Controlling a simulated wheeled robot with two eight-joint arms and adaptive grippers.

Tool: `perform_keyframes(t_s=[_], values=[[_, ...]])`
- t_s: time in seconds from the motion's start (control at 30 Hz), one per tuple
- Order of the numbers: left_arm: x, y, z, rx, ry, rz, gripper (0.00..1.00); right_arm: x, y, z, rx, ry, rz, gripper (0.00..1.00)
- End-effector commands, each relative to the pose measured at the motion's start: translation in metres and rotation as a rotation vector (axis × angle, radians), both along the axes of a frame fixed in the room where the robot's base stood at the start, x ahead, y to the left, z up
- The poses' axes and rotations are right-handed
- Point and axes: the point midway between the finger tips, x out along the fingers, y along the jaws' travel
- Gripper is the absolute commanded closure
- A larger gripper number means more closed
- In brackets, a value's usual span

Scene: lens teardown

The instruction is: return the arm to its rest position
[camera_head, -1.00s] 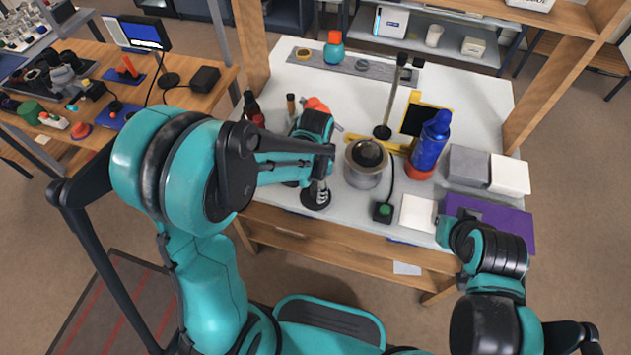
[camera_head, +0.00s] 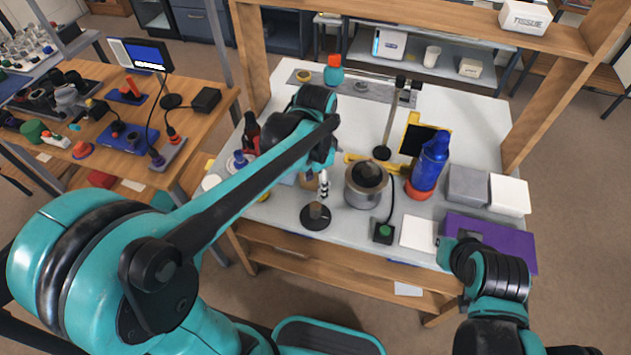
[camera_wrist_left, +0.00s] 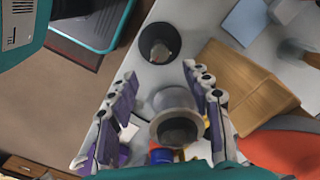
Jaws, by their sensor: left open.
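My left arm crosses the bench from the left in the head view. Its gripper (camera_head: 323,186) hangs above the bench, left of the grey metal pot (camera_head: 367,184) and behind the black round stand (camera_head: 316,216). In the left wrist view the gripper (camera_wrist_left: 160,75) has its two fingers spread, with nothing held between the tips. The black stand (camera_wrist_left: 160,43) shows beyond the fingertips. My right arm is at the lower right, its end (camera_head: 449,250) by the purple mat (camera_head: 515,238); its fingers cannot be made out.
A blue bottle (camera_head: 430,164), a grey box (camera_head: 467,185) and a white box (camera_head: 509,195) stand to the right. A tall post on a black base (camera_head: 382,153) stands behind the pot. Wooden uprights (camera_head: 250,55) flank the bench. A second cluttered table (camera_head: 85,180) is at left.

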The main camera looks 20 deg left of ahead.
Motion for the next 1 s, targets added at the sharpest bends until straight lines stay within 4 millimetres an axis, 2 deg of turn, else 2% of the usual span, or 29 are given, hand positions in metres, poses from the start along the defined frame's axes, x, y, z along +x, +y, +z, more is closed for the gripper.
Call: perform_keyframes(t_s=[0.33, 0.43, 0.57, 0.7, 0.9, 1.0], values=[[-0.001, 0.000, 0.000, -0.001, -0.004, 0.004, 0.51, 0.000, 0.000, 0.000, 0.000, 0.000, 0.000, 1.00], [-0.007, 0.004, 0.005, -0.004, -0.031, 0.043, 0.51, 0.000, 0.000, 0.000, 0.000, 0.000, 0.000, 1.00], [-0.026, 0.013, 0.017, -0.022, -0.127, 0.171, 0.51, 0.000, 0.000, 0.000, 0.000, 0.000, 0.000, 1.00], [-0.052, 0.026, 0.027, -0.070, -0.276, 0.371, 0.51, 0.000, 0.000, 0.000, 0.000, 0.000, 0.000, 1.00], [-0.082, 0.041, 0.030, -0.166, -0.466, 0.628, 0.51, 0.000, 0.000, 0.000, 0.000, 0.000, 0.000, 1.00], [-0.091, 0.045, 0.028, -0.210, -0.528, 0.715, 0.51, 0.000, 0.000, 0.000, 0.000, 0.000, 0.000, 1.00]])
